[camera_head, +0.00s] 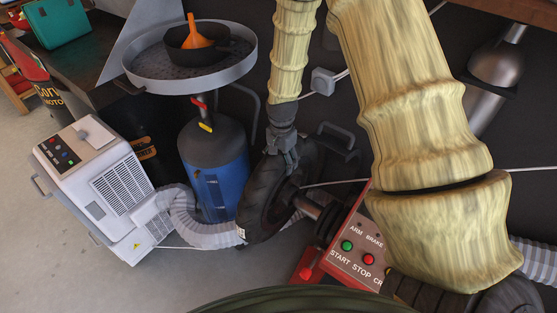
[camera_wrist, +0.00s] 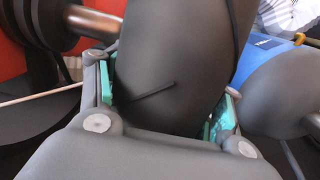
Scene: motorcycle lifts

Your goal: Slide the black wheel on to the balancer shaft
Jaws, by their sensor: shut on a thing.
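The black wheel (camera_head: 262,203) stands upright in the middle of the head view, its right face towards the balancer. My gripper (camera_head: 283,155) comes down from above and is shut on the top of its tyre. In the wrist view the tyre (camera_wrist: 165,65) fills the space between the teal pads of my gripper (camera_wrist: 165,100). The metal balancer shaft (camera_head: 308,206) reaches from the red balancer (camera_head: 350,245) to the wheel's hub area. I cannot tell whether its tip is inside the hub. The shaft also shows at the wrist view's upper left (camera_wrist: 88,22).
A blue drum (camera_head: 215,175) under a round grey tray (camera_head: 140,75) stands close to the left of the wheel. A white machine (camera_head: 100,185) with a grey striped hose (camera_head: 195,220) is further left. Thin pale lines cross behind the wheel. Open floor lies at lower left.

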